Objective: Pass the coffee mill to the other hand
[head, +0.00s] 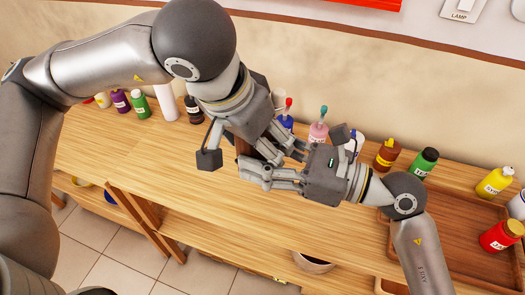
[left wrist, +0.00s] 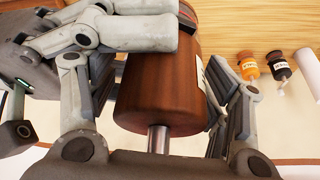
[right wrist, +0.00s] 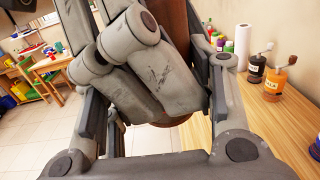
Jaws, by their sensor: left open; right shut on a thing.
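The coffee mill, a dark brown wooden body with a metal shaft, shows best in the left wrist view (left wrist: 160,85); in the head view only a brown sliver (head: 243,146) shows between my grippers. Much of the mill is hidden behind fingers.
The wooden counter (head: 200,165) lies below both grippers. Several bottles and jars stand along the wall, including a green-capped one (head: 424,163) and a yellow one (head: 493,182). A brown wooden tray (head: 458,238) is at the right. The counter's front left is clear.

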